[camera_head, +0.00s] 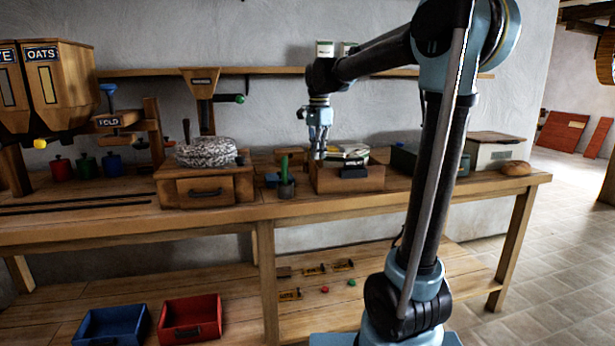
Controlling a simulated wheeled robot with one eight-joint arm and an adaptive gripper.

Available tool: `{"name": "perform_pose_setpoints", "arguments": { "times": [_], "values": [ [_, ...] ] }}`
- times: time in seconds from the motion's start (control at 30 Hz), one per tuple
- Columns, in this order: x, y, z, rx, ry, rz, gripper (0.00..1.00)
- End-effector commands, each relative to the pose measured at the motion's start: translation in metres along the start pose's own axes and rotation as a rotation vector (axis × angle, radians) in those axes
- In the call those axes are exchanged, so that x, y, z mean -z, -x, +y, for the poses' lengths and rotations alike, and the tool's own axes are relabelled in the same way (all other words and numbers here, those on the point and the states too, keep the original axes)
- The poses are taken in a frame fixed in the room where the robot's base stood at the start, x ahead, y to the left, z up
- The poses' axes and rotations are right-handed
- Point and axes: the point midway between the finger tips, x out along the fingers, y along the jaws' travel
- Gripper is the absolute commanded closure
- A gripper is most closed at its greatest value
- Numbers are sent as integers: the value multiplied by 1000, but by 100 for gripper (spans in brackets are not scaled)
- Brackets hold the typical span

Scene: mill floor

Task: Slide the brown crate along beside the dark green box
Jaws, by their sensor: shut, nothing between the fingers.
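A brown crate (327,179) stands on the wooden bench, with light and dark flat items in or on it. A dark green box (402,158) stands to its right on the bench, partly hidden behind my upright arm. A gap seems to lie between the two, but its width is hard to tell. My gripper (318,153) points down at the crate's left end, its fingers shut and empty. I cannot tell whether the fingertips touch the crate.
A wooden drawer box (190,190) with a grey bundle (206,152) is farther left. The bench front (350,203) is clear.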

Motion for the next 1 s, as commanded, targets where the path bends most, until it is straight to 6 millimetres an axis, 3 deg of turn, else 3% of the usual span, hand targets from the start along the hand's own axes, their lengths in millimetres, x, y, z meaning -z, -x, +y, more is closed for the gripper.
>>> {"name": "perform_pose_setpoints", "arguments": {
  "times": [0.03,0.2,0.43,1.0],
  "values": [
    [-3,3,-14,-5,-26,-2,100],
    [-10,7,-42,-18,-98,-4,100],
    [-12,0,-50,-22,-123,-4,100],
    [-12,-81,-48,-21,-121,-4,100]
  ]
}}
